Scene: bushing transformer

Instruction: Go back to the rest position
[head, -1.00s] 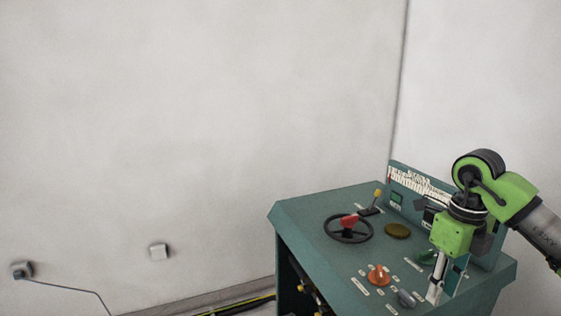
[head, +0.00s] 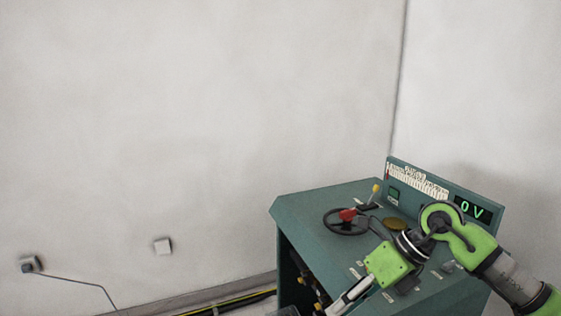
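My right arm comes in from the right, and its green wrist (head: 388,263) is in front of the control desk (head: 315,203). My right gripper (head: 345,298) points down and left at the desk's near left edge, with its tips close to the bottom of the picture. I see nothing held in it, but its finger gap is not clear. My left gripper is not in view.
The desk carries a black handwheel with a red knob (head: 347,215), a yellow-tipped lever (head: 375,189) and a display reading 0 V (head: 473,209). My arm hides part of the desk top. White walls stand behind; cables (head: 235,303) run along the floor.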

